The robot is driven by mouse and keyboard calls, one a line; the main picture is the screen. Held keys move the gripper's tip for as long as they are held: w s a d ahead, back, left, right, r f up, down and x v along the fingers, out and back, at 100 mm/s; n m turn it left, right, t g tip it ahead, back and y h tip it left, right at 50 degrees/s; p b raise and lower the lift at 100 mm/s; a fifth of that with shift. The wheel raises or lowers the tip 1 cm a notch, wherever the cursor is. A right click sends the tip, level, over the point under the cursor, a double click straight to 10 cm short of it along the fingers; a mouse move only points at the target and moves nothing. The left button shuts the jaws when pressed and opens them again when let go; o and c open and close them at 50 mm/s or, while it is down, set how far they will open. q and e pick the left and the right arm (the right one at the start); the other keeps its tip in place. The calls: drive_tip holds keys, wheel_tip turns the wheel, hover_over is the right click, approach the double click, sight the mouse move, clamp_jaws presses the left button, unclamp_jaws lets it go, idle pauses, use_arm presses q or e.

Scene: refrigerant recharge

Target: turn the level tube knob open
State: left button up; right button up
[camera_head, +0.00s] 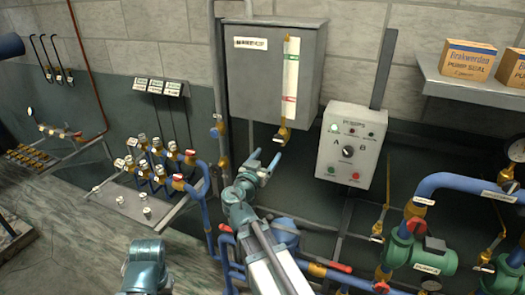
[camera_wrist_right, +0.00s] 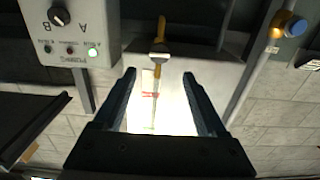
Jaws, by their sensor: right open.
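The level tube (camera_head: 291,77) is a pale upright strip with green and red marks on the front of a grey tank box (camera_head: 258,85). The level tube knob (camera_head: 282,136) is a small brass valve with a whitish handle at the tube's lower end. My right gripper (camera_head: 267,160) is open and empty, just below and left of the knob. In the right wrist view, which is upside down, the knob (camera_wrist_right: 158,52) shows between and beyond the open fingertips (camera_wrist_right: 159,76), apparently touching neither. My left gripper is not in view; only a teal part of my left arm shows.
A control box (camera_head: 348,145) with an A/B dial and lit lamps is mounted right of the knob. A valve manifold (camera_head: 160,165) stands at left. Blue pipes and green pumps (camera_head: 420,255) fill the lower right. A shelf (camera_head: 470,88) holds cardboard boxes.

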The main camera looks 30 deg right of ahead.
sight(278, 141)
drive_tip(key=x, duration=0.9)
drive_tip(key=shift+w+d, duration=0.2)
drive_tip(key=shift+d, duration=0.1)
drive_tip(key=shift+s+a, duration=0.15)
drive_tip(key=shift+c, duration=1.3)
clamp_jaws()
drive_tip(key=n, duration=0.4)
drive_tip(key=shift+n, duration=0.3)
